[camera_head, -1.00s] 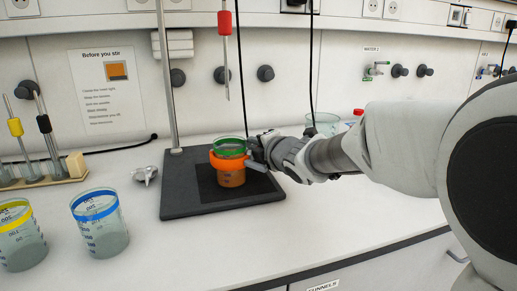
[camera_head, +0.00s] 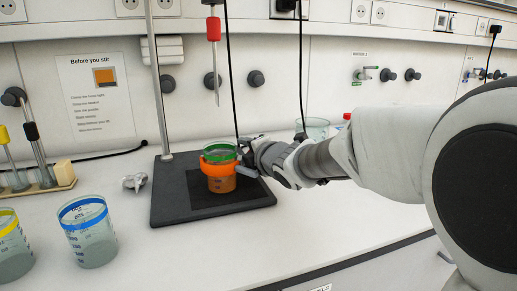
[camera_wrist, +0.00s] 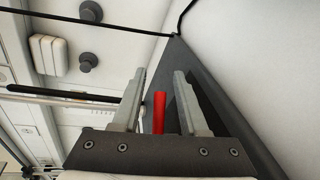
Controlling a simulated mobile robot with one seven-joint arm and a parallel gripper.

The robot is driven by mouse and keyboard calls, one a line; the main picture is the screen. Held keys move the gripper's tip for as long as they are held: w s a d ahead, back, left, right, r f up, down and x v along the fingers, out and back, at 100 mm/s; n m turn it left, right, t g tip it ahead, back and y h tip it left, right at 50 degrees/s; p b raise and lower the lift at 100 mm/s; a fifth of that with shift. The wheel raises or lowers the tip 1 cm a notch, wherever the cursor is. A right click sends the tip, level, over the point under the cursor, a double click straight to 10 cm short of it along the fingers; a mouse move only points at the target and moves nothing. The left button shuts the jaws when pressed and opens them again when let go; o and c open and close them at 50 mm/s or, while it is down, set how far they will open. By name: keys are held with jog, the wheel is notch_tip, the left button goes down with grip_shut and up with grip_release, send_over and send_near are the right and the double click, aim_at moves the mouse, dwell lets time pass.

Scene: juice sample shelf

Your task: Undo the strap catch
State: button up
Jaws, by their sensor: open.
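A clear beaker with a green rim band (camera_head: 222,153) stands on the black stand base (camera_head: 165,208). It holds orange liquid. An orange strap (camera_head: 218,168) runs around it, with a grey piece sticking out low on its right side. My gripper (camera_head: 246,159) is at the right side of the beaker, very close to the strap. In the wrist view my gripper (camera_wrist: 157,103) is open, with a red tab (camera_wrist: 160,113) showing between the two fingers. I cannot tell whether the fingers touch it. The catch is largely hidden by my gripper in the head view.
A stirring rod with a red grip (camera_head: 213,29) hangs above the beaker, near the stand's post (camera_head: 160,85). A blue-banded beaker (camera_head: 88,232) and a yellow-banded beaker (camera_head: 12,247) stand at front left. Another clear beaker (camera_head: 316,128) is behind my arm.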

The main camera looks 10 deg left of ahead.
jog(key=s+d+r+p, duration=0.1)
jog(key=d+r+p, duration=0.9)
jog(key=d+r, duration=0.1)
jog(key=shift+s+d, duration=0.3)
jog(key=shift+d, duration=0.05)
